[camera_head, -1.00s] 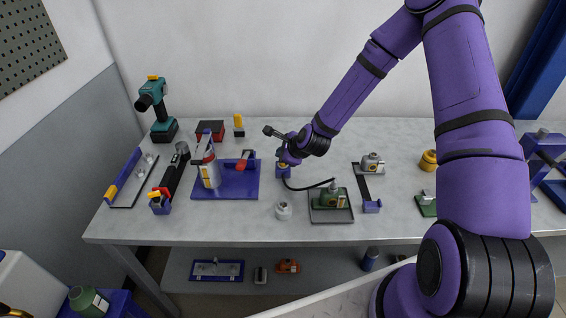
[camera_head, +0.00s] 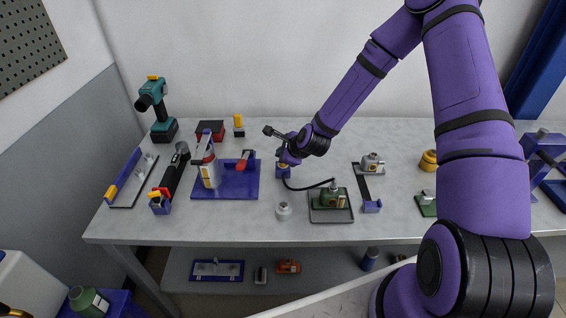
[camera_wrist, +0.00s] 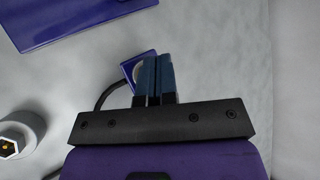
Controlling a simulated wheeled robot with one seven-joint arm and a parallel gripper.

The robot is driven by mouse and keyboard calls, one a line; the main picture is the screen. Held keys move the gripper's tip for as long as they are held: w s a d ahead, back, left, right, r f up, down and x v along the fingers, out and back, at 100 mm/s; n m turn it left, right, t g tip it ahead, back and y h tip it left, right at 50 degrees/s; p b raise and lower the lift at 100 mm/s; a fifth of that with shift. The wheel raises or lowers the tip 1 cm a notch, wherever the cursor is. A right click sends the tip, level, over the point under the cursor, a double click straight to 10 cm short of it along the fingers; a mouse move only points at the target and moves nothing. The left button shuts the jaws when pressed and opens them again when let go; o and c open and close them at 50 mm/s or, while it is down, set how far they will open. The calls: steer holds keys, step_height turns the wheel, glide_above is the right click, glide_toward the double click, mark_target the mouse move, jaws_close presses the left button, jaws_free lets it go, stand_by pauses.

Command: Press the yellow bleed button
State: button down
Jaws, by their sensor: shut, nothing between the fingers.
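A small blue box (camera_head: 283,172) stands on the workbench right of the blue tray, with a black hose running from it. My gripper (camera_head: 284,160) is right above this box, pointing down. In the wrist view my closed fingers (camera_wrist: 156,62) cover much of the blue box (camera_wrist: 129,66); part of a pale ring shows on its top. I see no clear yellow button there; the top of the box behind the fingers is hidden. My gripper is shut and empty. Whether the fingertips touch the box I cannot tell.
The hose leads to a green device (camera_head: 332,198) in a grey tray (camera_head: 318,217). A pale round cylinder (camera_head: 284,211) stands in front, and a blue tray (camera_head: 226,190) with a canister lies left. A grey fitting (camera_head: 371,163) and yellow round part (camera_head: 428,160) stand right.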

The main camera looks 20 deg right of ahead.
steer(key=shift+f, duration=0.1)
stand_by(0.3)
steer(key=shift+f, duration=0.3)
steer(key=shift+f, duration=0.5)
stand_by(1.1)
steer(key=shift+r, duration=0.9)
steer(key=shift+r, duration=0.15)
steer(key=shift+r, duration=2.4)
